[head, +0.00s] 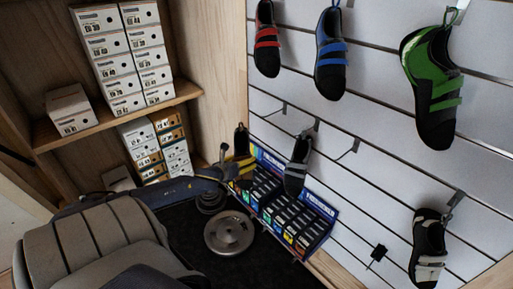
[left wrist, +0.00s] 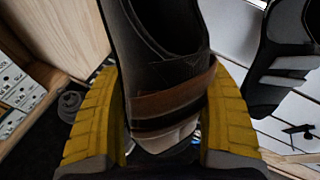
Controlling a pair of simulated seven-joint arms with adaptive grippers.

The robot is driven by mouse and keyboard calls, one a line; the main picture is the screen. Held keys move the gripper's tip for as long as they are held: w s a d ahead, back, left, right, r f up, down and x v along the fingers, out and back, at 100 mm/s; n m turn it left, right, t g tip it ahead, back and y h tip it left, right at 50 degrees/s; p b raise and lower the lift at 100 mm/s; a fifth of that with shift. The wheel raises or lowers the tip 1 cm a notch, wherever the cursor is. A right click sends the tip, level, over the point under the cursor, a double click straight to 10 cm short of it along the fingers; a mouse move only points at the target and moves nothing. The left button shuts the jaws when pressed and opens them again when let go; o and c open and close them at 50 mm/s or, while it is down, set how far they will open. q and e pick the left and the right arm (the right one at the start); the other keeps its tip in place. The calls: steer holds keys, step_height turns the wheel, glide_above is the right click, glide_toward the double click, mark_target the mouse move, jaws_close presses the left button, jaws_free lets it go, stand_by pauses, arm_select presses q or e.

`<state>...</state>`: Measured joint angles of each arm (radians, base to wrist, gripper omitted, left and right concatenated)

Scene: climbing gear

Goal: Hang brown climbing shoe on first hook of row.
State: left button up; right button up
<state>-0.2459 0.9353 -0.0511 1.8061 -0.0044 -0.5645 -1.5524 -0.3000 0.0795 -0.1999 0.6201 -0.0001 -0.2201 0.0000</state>
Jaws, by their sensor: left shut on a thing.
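The brown climbing shoe (left wrist: 165,75) is upright, toe down, between the yellow fingers of my left gripper (left wrist: 163,140) in the left wrist view. The gripper is shut on it, with brown straps showing between the fingers. In the head view the shoe (head: 241,138) is small and dark above my left gripper (head: 240,166), near the left end of the slatwall. A bare hook (head: 283,106) sticks out to the right of and above the shoe, apart from it in the picture. Whether the shoe touches any hook cannot be told. My right gripper is out of view.
A grey shoe (head: 297,168) hangs just right of my gripper, close by in the wrist view (left wrist: 280,60). Another bare hook (head: 350,150) and a black-white shoe (head: 429,245) are farther right. A box display (head: 318,207) and a metal disc (head: 229,233) lie below.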

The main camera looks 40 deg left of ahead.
arm_select(q)
steer(key=shift+w+a+r, duration=0.35)
steer(key=shift+w+a, duration=0.15)
steer(key=shift+w+d+m+h, duration=0.2)
steer(key=shift+w+m+h, duration=0.1)
steer(key=shift+m+h, duration=0.1)
steer(key=shift+w+d+r+h, duration=0.1)
steer(key=shift+w+d+h, duration=0.1)
steer(key=shift+d, duration=0.2)
steer(key=shift+w+d+r+h, duration=0.1)
steer(key=shift+d+h, duration=0.1)
steer(key=shift+d, duration=0.2)
steer(key=w+d+f, duration=0.1)
steer(key=w, duration=1.2)
steer(key=shift+w+d+f, duration=0.15)
steer(key=shift+f, duration=0.25)
steer(key=shift+f, duration=0.1)
stand_by(0.7)
steer(key=o, duration=1.5)
